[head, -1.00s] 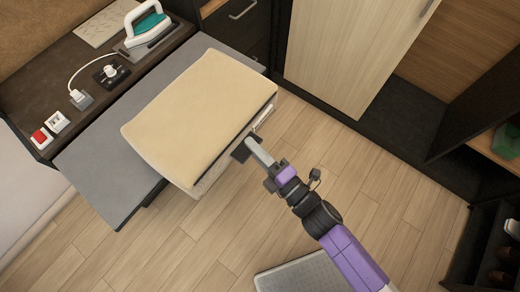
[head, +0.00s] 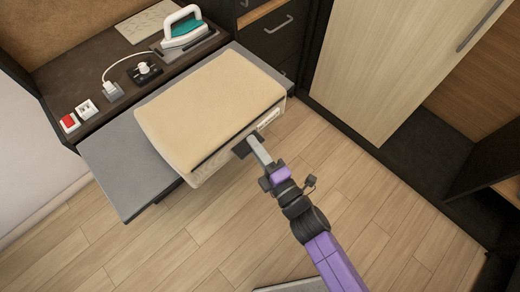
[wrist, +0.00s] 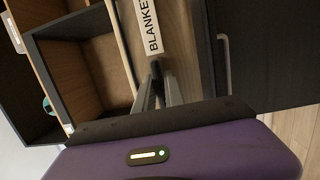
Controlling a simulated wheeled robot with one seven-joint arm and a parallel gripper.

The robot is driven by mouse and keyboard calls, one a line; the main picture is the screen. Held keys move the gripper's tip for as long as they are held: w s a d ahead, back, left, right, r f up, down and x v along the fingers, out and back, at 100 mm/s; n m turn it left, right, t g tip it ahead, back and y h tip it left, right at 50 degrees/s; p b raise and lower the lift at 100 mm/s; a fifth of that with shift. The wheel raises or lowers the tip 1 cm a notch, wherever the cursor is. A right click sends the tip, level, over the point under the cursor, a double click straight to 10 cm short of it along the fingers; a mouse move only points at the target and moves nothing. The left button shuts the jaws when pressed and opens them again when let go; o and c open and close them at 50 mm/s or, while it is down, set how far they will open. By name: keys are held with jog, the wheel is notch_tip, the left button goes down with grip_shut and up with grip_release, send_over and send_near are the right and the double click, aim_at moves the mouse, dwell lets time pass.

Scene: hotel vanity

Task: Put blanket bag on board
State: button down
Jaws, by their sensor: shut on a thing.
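The blanket bag (head: 210,105) is a beige, box-shaped bag with a dark seam along its front side. In the head view it is over the grey board (head: 130,165), covering the board's middle and right part. I cannot tell whether its underside touches the board. My gripper (head: 248,147) is shut on the bag's near side, by a dark tab. In the wrist view the fingers (wrist: 157,88) meet at the bag's side, just below a white label (wrist: 153,25) reading "BLANKE", the rest cut off.
A dark shelf behind the board holds an iron (head: 183,27) on its stand, a black socket unit (head: 145,72) and a red switch (head: 69,122). Dark drawers (head: 275,40) and a pale wardrobe door (head: 395,60) stand to the right.

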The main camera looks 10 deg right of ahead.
jog(key=shift+s+a+f+b+x, duration=0.15)
jog(key=shift+a+b+x, duration=0.5)
jog(key=shift+x, duration=1.5)
jog(key=shift+s+a+f+b+x, duration=0.2)
jog(key=shift+b+x, duration=0.85)
jog(key=shift+x, duration=1.15)
jog(key=shift+s+a+f+b+x, duration=0.25)
jog(key=shift+b+x, duration=0.6)
jog(key=shift+x, duration=1.3)
jog(key=shift+w+a+f+b, duration=0.15)
jog(key=shift+f+b, duration=0.7)
jog(key=shift+b, duration=0.25)
